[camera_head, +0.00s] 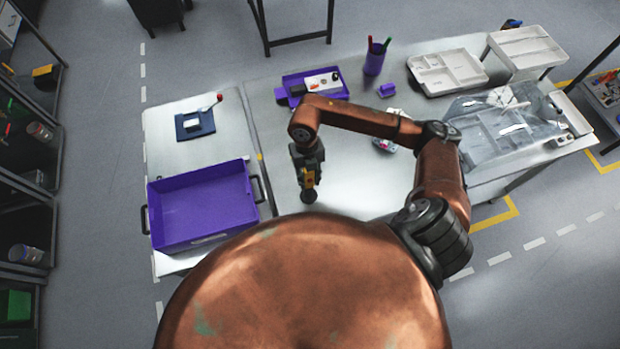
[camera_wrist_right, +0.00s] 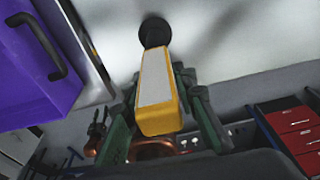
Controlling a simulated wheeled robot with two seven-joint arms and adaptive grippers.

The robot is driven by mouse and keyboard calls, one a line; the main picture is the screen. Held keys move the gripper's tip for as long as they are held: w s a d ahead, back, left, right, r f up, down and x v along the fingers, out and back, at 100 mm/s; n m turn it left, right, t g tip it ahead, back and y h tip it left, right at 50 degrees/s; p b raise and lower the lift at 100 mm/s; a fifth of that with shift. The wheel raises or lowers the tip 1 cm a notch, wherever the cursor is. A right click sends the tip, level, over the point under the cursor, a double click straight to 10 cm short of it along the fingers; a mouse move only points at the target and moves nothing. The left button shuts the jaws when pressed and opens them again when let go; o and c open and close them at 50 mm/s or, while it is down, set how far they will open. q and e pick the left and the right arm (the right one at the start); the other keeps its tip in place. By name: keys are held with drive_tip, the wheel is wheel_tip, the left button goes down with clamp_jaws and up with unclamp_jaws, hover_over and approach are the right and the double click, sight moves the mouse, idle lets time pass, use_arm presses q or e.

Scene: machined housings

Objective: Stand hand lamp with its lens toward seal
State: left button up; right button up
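The hand lamp (camera_head: 309,175) has a yellow body with a pale panel and a round black end. In the right wrist view the lamp (camera_wrist_right: 156,85) lies between my right gripper's green fingers, with its black end pointing away from the wrist toward the pale tabletop. My right gripper (camera_head: 310,168) is shut on its yellow body. I cannot tell whether the black end touches the table. I cannot make out which thing is the seal. A small white and coloured item (camera_head: 385,145) lies partly behind my right arm. My left gripper is not in view.
A purple bin (camera_head: 205,205) with black handles stands left of the lamp, and a dark blue pad (camera_head: 195,124) lies behind it. A purple tray (camera_head: 314,84), a pen cup (camera_head: 375,60) and white trays (camera_head: 447,72) stand at the back.

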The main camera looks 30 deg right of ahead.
drive_tip(key=o, duration=0.4)
drive_tip(key=shift+c, duration=0.2)
drive_tip(key=shift+r, duration=0.1)
drive_tip(key=shift+r, duration=0.25)
drive_tip(key=r, duration=0.3)
drive_tip(key=w+r+b, duration=0.1)
drive_tip(key=r, duration=0.2)
drive_tip(key=r+b, duration=0.1)
drive_tip(key=r, duration=0.3)
drive_tip(key=shift+w+d+r, duration=0.1)
drive_tip(key=shift+w+d, duration=0.1)
drive_tip(key=shift+w, duration=0.15)
drive_tip(key=shift+r, duration=0.7)
